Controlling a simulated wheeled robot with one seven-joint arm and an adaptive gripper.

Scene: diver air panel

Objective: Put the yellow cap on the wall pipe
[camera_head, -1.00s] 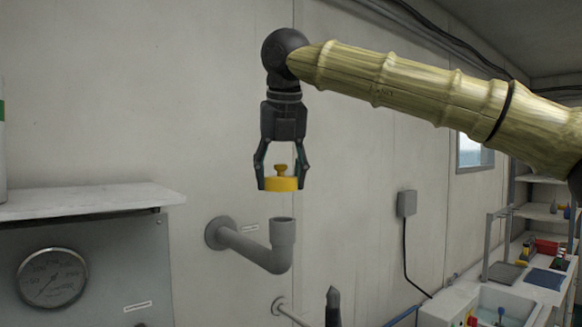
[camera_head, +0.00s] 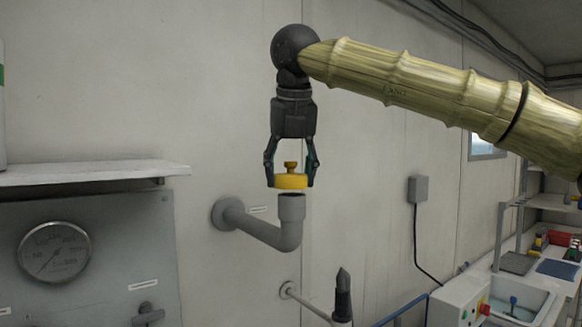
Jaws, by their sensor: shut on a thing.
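The yellow cap (camera_head: 290,181) has a small knob on top and sits level between the fingers of my gripper (camera_head: 291,176). My gripper points down and is shut on the cap. The grey wall pipe (camera_head: 268,228) comes out of a round flange on the wall, runs to the right and bends up to an upright socket (camera_head: 292,206). The cap is right above the socket's mouth, with at most a very small gap. I cannot tell if they touch or if the cap is exactly centred in depth.
A white shelf (camera_head: 85,173) and a panel with a round gauge (camera_head: 54,252) are at the left. A thinner pipe and a dark pointed thing (camera_head: 343,295) stand below. A grey wall box (camera_head: 418,189) with a cable and a workbench with a sink (camera_head: 512,300) are at the right.

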